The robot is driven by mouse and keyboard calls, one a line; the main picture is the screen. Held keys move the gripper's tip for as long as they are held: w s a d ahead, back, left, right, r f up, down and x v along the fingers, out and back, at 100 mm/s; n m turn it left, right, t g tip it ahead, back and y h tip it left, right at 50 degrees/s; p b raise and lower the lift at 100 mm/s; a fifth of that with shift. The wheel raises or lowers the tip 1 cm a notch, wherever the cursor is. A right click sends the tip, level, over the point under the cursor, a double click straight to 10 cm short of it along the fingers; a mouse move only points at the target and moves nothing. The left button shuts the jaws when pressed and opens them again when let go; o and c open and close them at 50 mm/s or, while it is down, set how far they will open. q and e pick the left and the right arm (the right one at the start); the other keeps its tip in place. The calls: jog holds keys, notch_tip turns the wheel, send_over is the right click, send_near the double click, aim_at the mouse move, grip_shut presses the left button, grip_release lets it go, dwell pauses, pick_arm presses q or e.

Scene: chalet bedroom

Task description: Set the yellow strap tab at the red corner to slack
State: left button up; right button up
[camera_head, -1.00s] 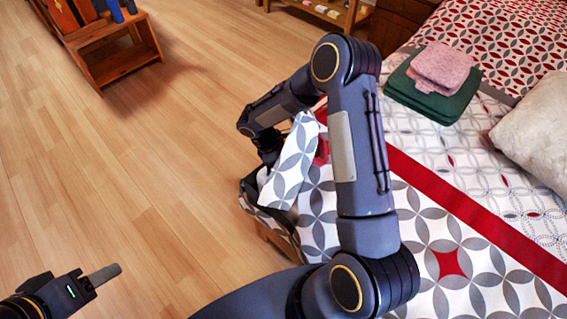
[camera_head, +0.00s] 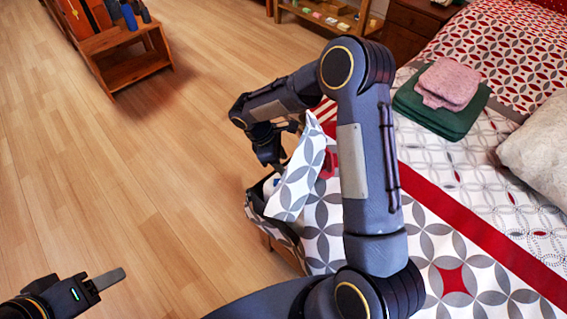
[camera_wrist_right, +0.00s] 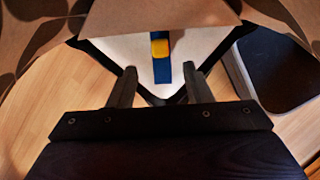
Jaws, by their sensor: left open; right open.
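The yellow tab (camera_wrist_right: 160,48) shows in the right wrist view on a dark blue strap (camera_wrist_right: 162,72), which runs over a white surface under the lifted bedding edge (camera_wrist_right: 160,15). My right gripper (camera_wrist_right: 160,87) is open. Its two fingertips stand apart below the tab, one on each side of the strap's line, with nothing between them. In the head view my right gripper (camera_head: 270,158) is at the bed's near-left corner, beside the raised patterned flap (camera_head: 297,185). The tab is hidden there. A red patch (camera_head: 328,163) shows behind the flap. My left gripper (camera_head: 108,279) is open, over the floor.
The bed carries folded green towels (camera_head: 437,112) with a pink cloth (camera_head: 450,80) on top, and a pale pillow (camera_head: 540,150). A wooden shelf (camera_head: 135,65) stands at the upper left. The floor (camera_head: 110,190) between is clear. My right arm covers part of the bed.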

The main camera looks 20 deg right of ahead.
jog(key=shift+c, duration=0.6)
jog(key=w+a+b, duration=0.1)
jog(key=a, duration=0.1)
jog(key=w+a+r+b, duration=0.1)
jog(key=a+b, duration=0.1)
jog(key=w+a+b, duration=0.1)
jog(key=a, duration=0.1)
jog(key=shift+w+a+r, duration=0.1)
jog(key=shift+a+r, duration=0.05)
jog(key=shift+r, duration=0.05)
grip_shut()
jog(key=b+x, duration=0.2)
jog(key=x, duration=0.7)
jog(key=shift+f+b, duration=0.25)
jog(key=shift+b, duration=0.15)
jog(key=shift+s+d+r, duration=0.1)
jog(key=shift+s+d, duration=0.2)
jog(key=shift+d, duration=0.25)
jog(key=shift+s+d+r, duration=0.1)
jog(key=shift+s+d, duration=0.2)
jog(key=shift+d, duration=0.2)
jog(key=shift+s+d, duration=0.2)
jog(key=shift+d, duration=0.25)
